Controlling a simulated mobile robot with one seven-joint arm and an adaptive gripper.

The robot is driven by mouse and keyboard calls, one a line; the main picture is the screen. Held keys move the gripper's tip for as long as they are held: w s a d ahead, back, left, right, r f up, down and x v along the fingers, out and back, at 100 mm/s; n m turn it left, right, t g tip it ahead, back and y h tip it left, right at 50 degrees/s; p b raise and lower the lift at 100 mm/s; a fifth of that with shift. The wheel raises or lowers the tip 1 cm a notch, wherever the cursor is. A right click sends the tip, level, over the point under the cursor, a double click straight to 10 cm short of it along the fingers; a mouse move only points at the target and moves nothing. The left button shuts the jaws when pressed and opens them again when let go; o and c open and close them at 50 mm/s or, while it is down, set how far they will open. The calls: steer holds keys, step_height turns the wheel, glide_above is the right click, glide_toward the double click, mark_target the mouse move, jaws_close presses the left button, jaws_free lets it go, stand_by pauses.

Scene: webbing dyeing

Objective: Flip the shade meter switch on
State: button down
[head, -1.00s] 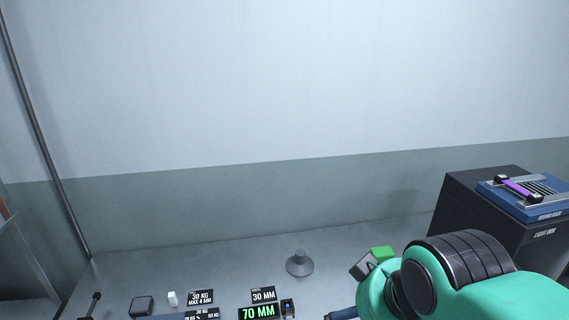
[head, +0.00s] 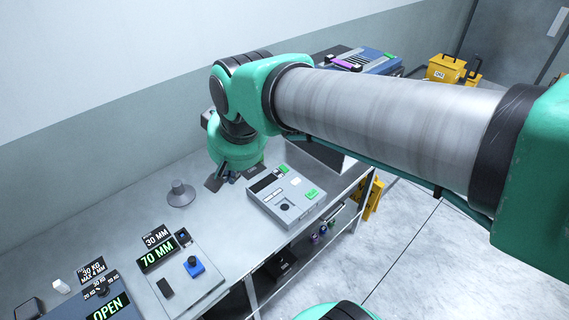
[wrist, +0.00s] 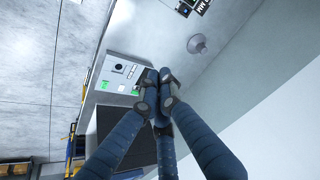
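A grey box-shaped instrument (head: 275,211) on the bench, with a dark display, green patches and a round black spot, looks like the shade meter. Its labels are too small to read, and I cannot pick out its switch for sure. It also shows in the wrist view (wrist: 112,68), left of the fingertips. My gripper (head: 219,183) points down behind and left of the instrument in the head view, partly hidden by my wrist. In the wrist view its blue fingers (wrist: 160,88) come together at the tips, with nothing seen between them. Whether they touch the instrument is unclear.
A 70 MM display (head: 157,254) and a blue-based knob (head: 194,267) stand at the bench's front left. A grey cone-shaped stand (head: 180,194) is left of my gripper. A blue tray (head: 378,64) is behind my arm. Open floor lies right of the bench.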

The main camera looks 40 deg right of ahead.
steer(key=w+d+f+m, duration=0.2)
steer(key=w+d+m, duration=0.2)
steer(key=w+d, duration=0.35)
steer(key=m+g+p, duration=0.3)
steer(key=m, duration=0.8)
glide_above(284, 168)
steer(key=s, duration=0.3)
step_height(284, 168, down, 22)
steer(key=shift+w+r, duration=0.25)
steer(key=shift+f, duration=0.1)
steer(key=f, duration=0.4)
steer(key=w+f+b, duration=0.1)
steer(key=f, duration=0.4)
steer(key=w+f+b, duration=0.1)
steer(key=f, duration=0.3)
steer(key=shift+f, duration=0.3)
steer(key=shift+w+g+p, duration=0.2)
steer(key=shift+g+p, duration=0.1)
steer(key=shift+p, duration=0.6)
